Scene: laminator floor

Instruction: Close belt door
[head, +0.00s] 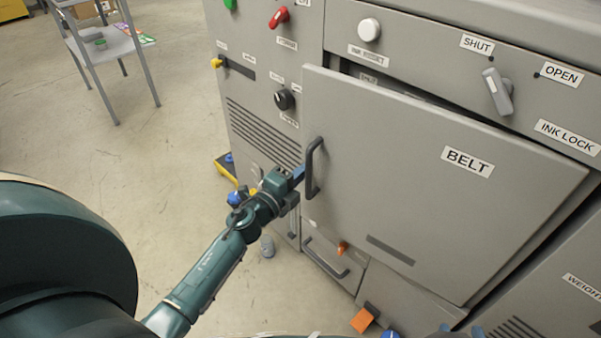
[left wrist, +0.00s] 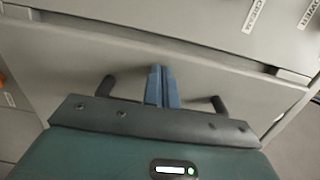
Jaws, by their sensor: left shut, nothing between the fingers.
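The grey belt door (head: 400,150), labelled BELT, stands slightly proud of its cabinet, with a dark gap along its top and its thick right edge showing. Its dark handle (head: 314,168) is upright near the door's left edge. My left gripper (head: 297,176) is at the left side of this handle, shut and empty. In the left wrist view, its blue fingers (left wrist: 161,86) are together between the two dark ends of the handle (left wrist: 109,86); contact is unclear. Blue tips at the bottom edge of the head view look like my right gripper (head: 461,330), mostly cut off.
Above the door are a grey ink lock lever (head: 497,92) between SHUT and OPEN labels and a white knob (head: 369,29). A lower drawer handle (head: 325,260) and an orange tab (head: 362,320) sit below.

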